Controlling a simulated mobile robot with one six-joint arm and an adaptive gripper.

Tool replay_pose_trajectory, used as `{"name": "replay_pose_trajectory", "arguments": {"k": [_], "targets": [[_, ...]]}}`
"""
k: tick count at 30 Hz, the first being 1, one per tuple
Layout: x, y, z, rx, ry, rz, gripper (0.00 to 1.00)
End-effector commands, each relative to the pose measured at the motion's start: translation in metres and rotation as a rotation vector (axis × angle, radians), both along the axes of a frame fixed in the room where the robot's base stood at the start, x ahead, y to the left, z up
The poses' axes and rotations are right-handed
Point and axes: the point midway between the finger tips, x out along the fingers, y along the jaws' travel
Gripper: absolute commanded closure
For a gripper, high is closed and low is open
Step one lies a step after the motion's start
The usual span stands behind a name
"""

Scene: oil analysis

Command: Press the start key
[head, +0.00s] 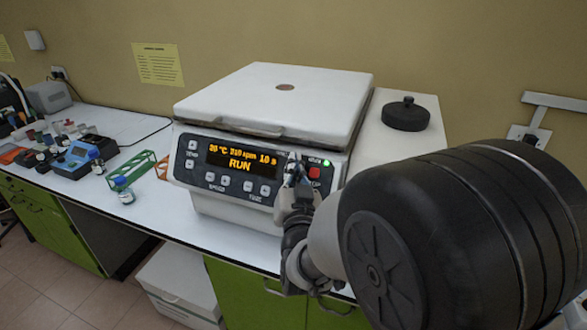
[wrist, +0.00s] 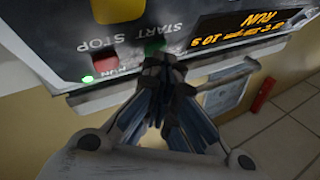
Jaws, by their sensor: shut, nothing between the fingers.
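The white machine (head: 275,95) stands on the bench with its lid closed. Its orange display (head: 240,158) reads RUN, and a green lamp is lit on its panel (head: 326,163). In the wrist view, which is upside down, the green start key (wrist: 154,46) shows partly behind my fingertips, beside the red stop key (wrist: 105,62). My gripper (head: 293,172) is shut and empty, its fingertips at the start key; it also shows in the wrist view (wrist: 162,62). I cannot tell whether they touch. In the head view my gripper hides the start key.
A green rack (head: 130,169), a blue-capped bottle (head: 123,190) and several small items stand to the left. A white box (head: 180,282) is under the bench.

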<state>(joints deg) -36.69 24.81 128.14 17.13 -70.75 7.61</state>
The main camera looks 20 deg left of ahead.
Motion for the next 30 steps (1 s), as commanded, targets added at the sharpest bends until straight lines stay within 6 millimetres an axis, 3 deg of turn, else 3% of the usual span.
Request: {"name": "replay_pose_trajectory", "arguments": {"k": [21,30], "targets": [[-0.015,0.001,0.009,0.000,0.001,0.000,1.00],[-0.039,0.004,0.025,0.000,0.000,0.003,1.00]]}}
